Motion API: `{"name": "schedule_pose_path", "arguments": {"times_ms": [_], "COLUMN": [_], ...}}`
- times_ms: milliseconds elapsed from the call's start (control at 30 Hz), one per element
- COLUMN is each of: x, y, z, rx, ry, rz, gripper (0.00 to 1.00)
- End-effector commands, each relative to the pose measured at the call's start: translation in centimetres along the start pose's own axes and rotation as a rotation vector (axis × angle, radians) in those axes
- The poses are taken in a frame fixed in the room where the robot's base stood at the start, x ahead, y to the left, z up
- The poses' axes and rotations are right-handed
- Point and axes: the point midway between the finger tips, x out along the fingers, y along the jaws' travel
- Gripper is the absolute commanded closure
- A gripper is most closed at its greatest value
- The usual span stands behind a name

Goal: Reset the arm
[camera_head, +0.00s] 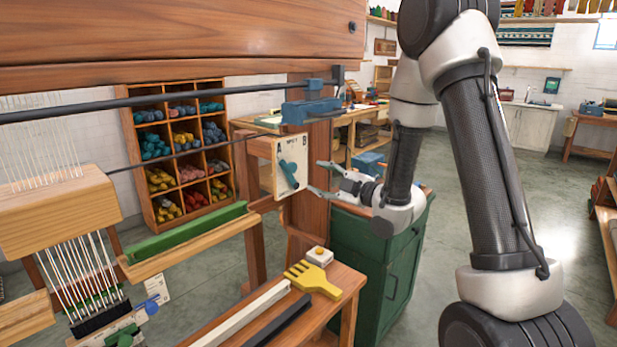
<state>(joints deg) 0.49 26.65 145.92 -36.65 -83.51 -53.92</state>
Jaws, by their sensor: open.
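My arm stands at the right of the head view and folds down toward the loom. My gripper (322,179) is open, with its two fingers apart and pointing left. It is in front of a cream panel (291,166) marked A and B on the loom post. A teal lever (288,174) sits on the panel, tilted, with its top to the left. The fingertips are close to the panel's right edge. I see nothing between the fingers. I cannot tell whether a fingertip touches the panel.
A wooden bench (333,290) below holds a yellow comb (312,280) and a small block with a white knob (319,256). A green cabinet (375,255) stands behind my gripper. Loom beams fill the left. A cubby shelf (141,177) holds yarn. The floor at right is open.

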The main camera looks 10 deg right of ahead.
Motion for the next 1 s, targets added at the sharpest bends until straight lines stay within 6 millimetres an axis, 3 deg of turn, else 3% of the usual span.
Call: {"name": "schedule_pose_path", "arguments": {"times_ms": [67, 167, 233, 300, 400, 467, 567, 700, 800, 900, 1000], "x": [-0.1, -1.2, -3.4, -6.3, -11.3, -14.5, -20.1, -27.7, -31.8, -34.7, -36.1], "y": [-1.5, -5.0, -8.1, -9.8, -10.1, -9.6, -8.1, -5.6, -4.3, -3.1, -1.9], "z": [1.2, 4.6, 7.8, 10.1, 11.7, 11.7, 9.9, 4.5, -0.2, -4.5, -7.6], "rx": [0.055, 0.169, 0.275, 0.378, 0.517, 0.603, 0.753, 0.976, 1.113, 1.212, 1.259], "ry": [-0.052, -0.215, -0.389, -0.578, -0.842, -0.996, -1.232, -1.499, -1.602, -1.627, -1.569], "rz": [-0.061, -0.193, -0.301, -0.379, -0.436, -0.445, -0.427, -0.361, -0.315, -0.276, -0.232], "gripper": [0.47, 0.47, 0.47, 0.47, 0.47, 0.47, 0.47, 0.47, 0.47, 0.47, 0.47]}}
